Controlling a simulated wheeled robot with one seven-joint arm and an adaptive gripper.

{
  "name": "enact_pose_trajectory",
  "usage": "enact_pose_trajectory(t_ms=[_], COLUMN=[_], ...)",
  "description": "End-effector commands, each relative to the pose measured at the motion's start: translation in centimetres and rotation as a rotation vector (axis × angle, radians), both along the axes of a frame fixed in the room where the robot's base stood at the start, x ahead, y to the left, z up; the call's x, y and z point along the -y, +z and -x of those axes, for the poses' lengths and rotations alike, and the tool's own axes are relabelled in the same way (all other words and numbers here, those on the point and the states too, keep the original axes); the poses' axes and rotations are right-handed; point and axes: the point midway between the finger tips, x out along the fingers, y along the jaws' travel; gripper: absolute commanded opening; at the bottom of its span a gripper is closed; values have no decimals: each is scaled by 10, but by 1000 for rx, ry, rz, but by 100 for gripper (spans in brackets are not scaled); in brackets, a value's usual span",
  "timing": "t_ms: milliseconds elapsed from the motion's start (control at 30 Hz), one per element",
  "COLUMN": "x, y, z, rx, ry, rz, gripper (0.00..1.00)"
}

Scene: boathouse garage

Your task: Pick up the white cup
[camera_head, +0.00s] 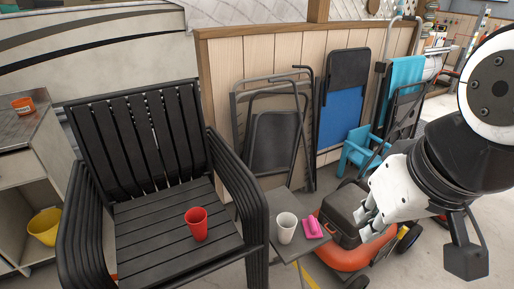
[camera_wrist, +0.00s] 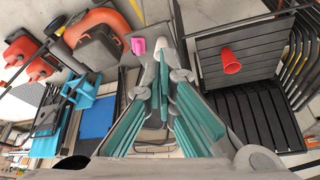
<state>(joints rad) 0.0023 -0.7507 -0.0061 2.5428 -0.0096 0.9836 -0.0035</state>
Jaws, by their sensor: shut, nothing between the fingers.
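The white cup (camera_head: 286,227) stands upright on a small dark side table (camera_head: 266,206), to the right of the black chair, in the head view. A pink object (camera_head: 312,229) lies just right of it. My gripper (camera_head: 366,222) is to the right of the cup and apart from it, in front of the red-orange machine. In the wrist view, its teal-padded fingers (camera_wrist: 165,80) come together at the tips with nothing held. The pink object (camera_wrist: 138,46) shows beside the fingertips.
A red cup (camera_head: 196,224) stands on the slatted black chair (camera_head: 160,210), whose armrest rises left of the side table. A red-orange machine (camera_head: 350,255) with a dark box on top is close on the right. Folded chairs (camera_head: 275,140) lean on the panel behind.

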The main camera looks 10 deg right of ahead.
Motion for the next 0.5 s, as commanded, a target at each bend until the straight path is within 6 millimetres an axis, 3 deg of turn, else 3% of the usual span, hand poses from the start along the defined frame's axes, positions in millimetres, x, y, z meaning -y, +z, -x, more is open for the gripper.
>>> enact_pose_trajectory(t_ms=[433, 467, 500], x=[0, 0, 0], y=[0, 0, 0], z=[0, 0, 0], rx=[0, 0, 0], ry=[0, 0, 0], rz=[0, 0, 0], gripper=[0, 2, 11])
